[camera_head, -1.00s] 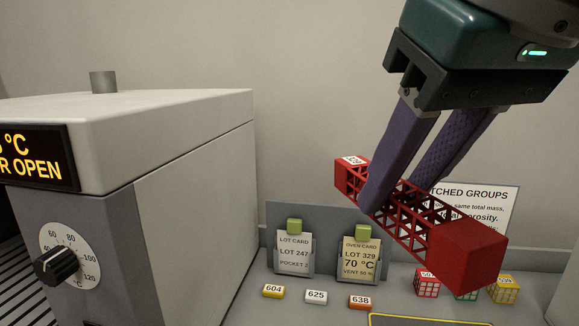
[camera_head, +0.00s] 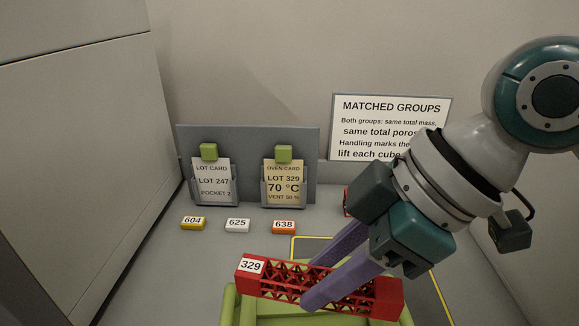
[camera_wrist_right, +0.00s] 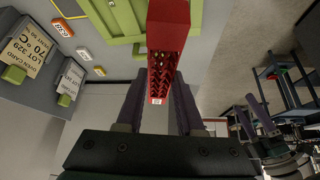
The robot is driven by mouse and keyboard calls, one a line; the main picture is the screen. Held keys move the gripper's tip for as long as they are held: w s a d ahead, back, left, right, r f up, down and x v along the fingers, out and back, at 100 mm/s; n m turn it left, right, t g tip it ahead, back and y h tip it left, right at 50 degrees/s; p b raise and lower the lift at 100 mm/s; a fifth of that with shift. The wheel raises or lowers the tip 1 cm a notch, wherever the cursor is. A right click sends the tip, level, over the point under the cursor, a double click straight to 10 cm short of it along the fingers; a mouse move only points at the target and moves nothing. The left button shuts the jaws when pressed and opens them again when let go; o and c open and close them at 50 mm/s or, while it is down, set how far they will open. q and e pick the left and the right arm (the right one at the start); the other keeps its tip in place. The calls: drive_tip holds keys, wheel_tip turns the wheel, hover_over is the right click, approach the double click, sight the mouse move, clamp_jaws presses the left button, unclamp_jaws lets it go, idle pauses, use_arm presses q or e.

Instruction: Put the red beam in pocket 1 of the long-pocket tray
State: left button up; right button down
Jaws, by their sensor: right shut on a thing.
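The red beam (camera_head: 275,282) is a lattice bar with solid ends and a white label 329 on its left end. My right gripper (camera_head: 314,284) is shut on the beam's lattice middle, with a purple finger on each side. In the head view the beam lies nearly crosswise over the green tray (camera_head: 229,304), whose rim shows at the bottom edge. The beam hides most of the tray, and its pockets and their numbers cannot be read. In the right wrist view the beam (camera_wrist_right: 166,40) runs between the fingers and overlaps the green tray (camera_wrist_right: 125,18).
A grey card rack (camera_head: 238,150) holds the lot card (camera_head: 211,181) and oven card (camera_head: 283,184). Yellow, white and orange number tags (camera_head: 237,226) lie before it. A matched groups sign (camera_head: 390,125) stands behind my arm. A tall grey cabinet side (camera_head: 80,170) bounds the left.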

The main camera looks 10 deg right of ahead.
drive_tip(key=s+f+n+b, duration=0.1)
drive_tip(key=f+b, duration=0.1)
drive_tip(key=f, duration=0.2)
drive_tip(key=s+f+n+g+b, duration=0.1)
drive_tip(key=f+b, duration=0.1)
drive_tip(key=f, duration=0.3)
drive_tip(key=s+f+n+b, duration=0.1)
drive_tip(key=f+b, duration=0.1)
drive_tip(key=f, duration=0.3)
drive_tip(key=shift+d+f+g, duration=0.2)
drive_tip(key=shift+d+g, duration=0.05)
drive_tip(key=shift+g, duration=0.15)
drive_tip(key=c, duration=1.1)
unclamp_jaws()
clamp_jaws()
drive_tip(key=shift+y, duration=0.3)
